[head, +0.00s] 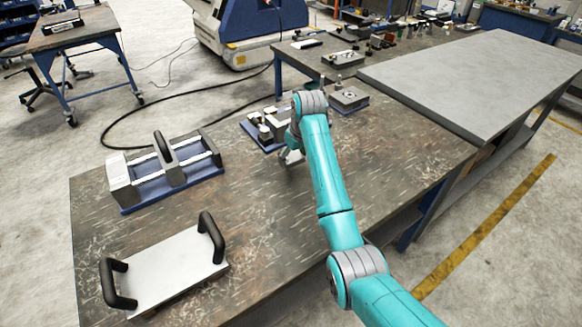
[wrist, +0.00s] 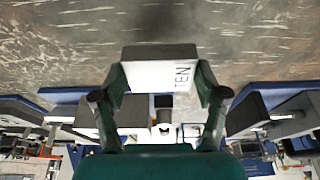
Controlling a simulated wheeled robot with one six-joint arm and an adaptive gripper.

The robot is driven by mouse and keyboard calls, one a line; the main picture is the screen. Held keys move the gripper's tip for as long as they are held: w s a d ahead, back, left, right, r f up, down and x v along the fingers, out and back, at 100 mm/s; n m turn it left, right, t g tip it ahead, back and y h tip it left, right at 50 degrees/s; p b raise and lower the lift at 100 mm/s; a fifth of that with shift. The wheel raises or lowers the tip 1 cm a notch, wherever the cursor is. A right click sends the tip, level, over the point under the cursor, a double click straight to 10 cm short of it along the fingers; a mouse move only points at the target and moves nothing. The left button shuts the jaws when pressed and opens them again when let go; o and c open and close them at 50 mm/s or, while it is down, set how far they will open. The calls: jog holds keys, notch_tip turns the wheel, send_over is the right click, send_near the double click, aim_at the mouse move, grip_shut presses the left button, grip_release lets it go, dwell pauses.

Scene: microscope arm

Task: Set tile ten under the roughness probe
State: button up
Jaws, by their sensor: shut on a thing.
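My gripper (wrist: 160,76) is shut on a pale block-like tile (wrist: 152,78), with one dark green finger against each side. The tile's white face reads "TEN", turned sideways, and its upper side is grey. In the head view my gripper (head: 291,157) is low over the worktable, mostly hidden by my teal arm, and the tile is not clear there. Close by is a blue-based device (head: 248,129) with small pale blocks, partly behind my arm. A second blue-based unit (head: 349,98) with a grey top stands behind to the right. I cannot tell which carries the roughness probe.
A grey fixture (head: 122,184) with a black handle stands on a blue base at the left of the worktable (head: 265,235). A metal plate (head: 168,268) with two black handles lies at the front left. The table's middle is clear. A grey bench (head: 480,80) adjoins at right.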

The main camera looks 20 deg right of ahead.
aim_at(294, 174)
jog(key=shift+d+f, duration=0.1)
jog(key=shift+f, duration=2.25)
jog(key=shift+f, duration=0.1)
jog(key=o, duration=1.7)
jog(key=shift+f, duration=0.1)
jog(key=shift+o, duration=0.2)
